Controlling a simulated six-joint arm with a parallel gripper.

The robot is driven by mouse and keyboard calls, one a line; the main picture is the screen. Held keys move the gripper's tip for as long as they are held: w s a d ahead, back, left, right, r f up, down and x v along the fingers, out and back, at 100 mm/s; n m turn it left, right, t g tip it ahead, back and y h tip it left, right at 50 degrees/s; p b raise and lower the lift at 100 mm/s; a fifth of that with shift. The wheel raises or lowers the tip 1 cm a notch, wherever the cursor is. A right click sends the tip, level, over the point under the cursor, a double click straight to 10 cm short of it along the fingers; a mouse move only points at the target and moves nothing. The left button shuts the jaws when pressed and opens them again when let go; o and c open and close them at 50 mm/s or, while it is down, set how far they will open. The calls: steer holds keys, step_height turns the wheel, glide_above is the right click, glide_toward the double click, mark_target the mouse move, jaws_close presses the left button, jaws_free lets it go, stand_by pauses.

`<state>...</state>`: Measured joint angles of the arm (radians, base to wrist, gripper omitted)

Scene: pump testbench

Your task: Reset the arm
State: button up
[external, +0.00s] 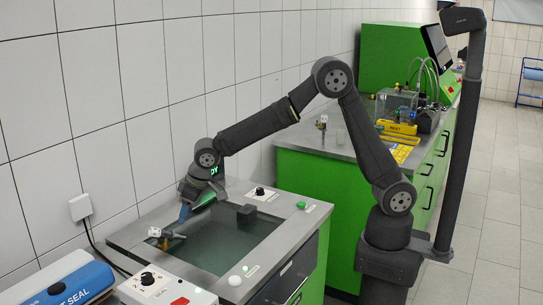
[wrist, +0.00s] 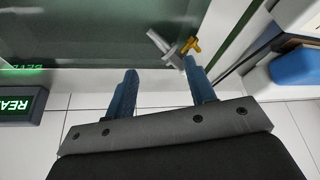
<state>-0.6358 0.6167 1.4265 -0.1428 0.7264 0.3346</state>
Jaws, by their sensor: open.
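My gripper (external: 186,212) is at the end of my bent arm, low over the near-left side of the tank in the external view. In the wrist view its two blue fingers (wrist: 160,75) are spread apart with nothing between them. A small grey and brass-coloured part (external: 165,237) is at the left side of the tank, just below the gripper in the external view. In the wrist view this part (wrist: 168,46) lies just beyond the tip of the right finger, outside the gap. I cannot tell whether the finger touches it.
The tank (external: 226,245) has a grey rim and dark greenish inside. A blue and white sealing machine (external: 65,281) stands at the lower left. A green bench (external: 315,180) behind carries a yellow tray (external: 401,153) and fittings. A tiled wall borders the left side.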

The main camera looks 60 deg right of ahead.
steer(key=v, duration=1.1)
steer(key=x, duration=1.2)
steer(key=d+r, duration=1.2)
steer(key=w+d+m+h, duration=0.1)
steer(key=w+d+m, duration=0.15)
steer(key=d, duration=0.95)
steer(key=w+d+m+h, duration=0.15)
steer(key=w+d, duration=0.25)
steer(key=d, duration=0.8)
steer(key=s+d+m, duration=0.2)
steer(key=d, duration=1.1)
steer(key=s+d+r+m+h, duration=0.1)
steer(key=s+d+m, duration=0.2)
steer(key=d, duration=1)
steer(key=shift+s+r+m, duration=0.15)
steer(key=shift+r+m, duration=0.15)
